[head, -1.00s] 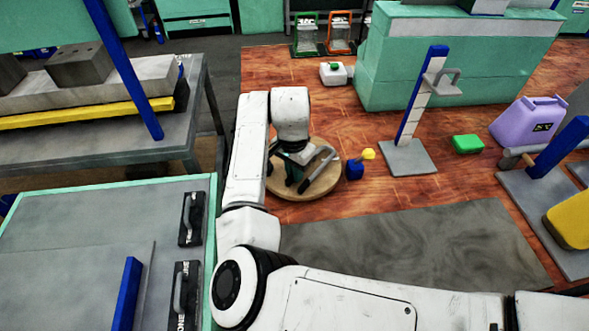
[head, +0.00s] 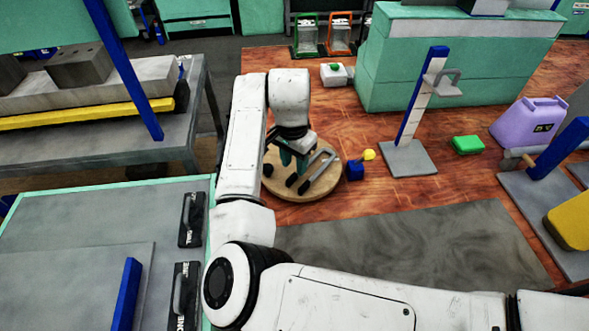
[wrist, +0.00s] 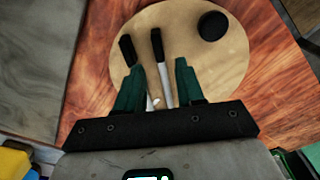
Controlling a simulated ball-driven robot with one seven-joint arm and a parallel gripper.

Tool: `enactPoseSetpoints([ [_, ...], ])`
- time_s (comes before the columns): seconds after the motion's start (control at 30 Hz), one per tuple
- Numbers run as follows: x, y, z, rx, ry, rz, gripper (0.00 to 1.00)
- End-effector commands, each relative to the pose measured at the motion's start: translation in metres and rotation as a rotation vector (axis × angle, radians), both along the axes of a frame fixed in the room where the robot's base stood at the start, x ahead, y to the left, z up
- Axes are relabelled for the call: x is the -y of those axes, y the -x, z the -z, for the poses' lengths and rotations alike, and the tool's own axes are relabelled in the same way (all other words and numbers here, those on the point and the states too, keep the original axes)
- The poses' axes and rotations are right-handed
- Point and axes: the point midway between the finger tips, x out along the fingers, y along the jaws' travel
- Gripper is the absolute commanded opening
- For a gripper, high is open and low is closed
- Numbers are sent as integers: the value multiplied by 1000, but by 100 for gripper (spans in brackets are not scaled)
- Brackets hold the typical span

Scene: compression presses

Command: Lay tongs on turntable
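The tongs (head: 321,168), with grey legs and black ends, lie on the round wooden turntable (head: 312,192). In the wrist view the black ends (wrist: 157,44) rest on the turntable (wrist: 190,75), and the legs run back between my fingers. My gripper (head: 294,163) is just above the tongs with its green fingers spread. In the wrist view my gripper (wrist: 158,64) is open, with a gap between each finger and the legs. The rear of the tongs is hidden by my gripper.
A black round knob (wrist: 213,26) sits on the turntable. A blue block with a yellow ball (head: 355,170) stands right of it. A blue and white stand (head: 410,150) and a green block (head: 467,144) are further right. A grey mat (head: 410,250) lies in front.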

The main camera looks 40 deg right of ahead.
Motion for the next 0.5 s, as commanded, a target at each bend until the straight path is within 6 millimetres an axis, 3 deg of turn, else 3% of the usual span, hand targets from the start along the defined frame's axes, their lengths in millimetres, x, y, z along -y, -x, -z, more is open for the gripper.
enactPoseSetpoints([
  [0.23,-2,0,-50,4,-1,1,38],
  [0.5,-3,1,-77,1,-1,2,38],
])
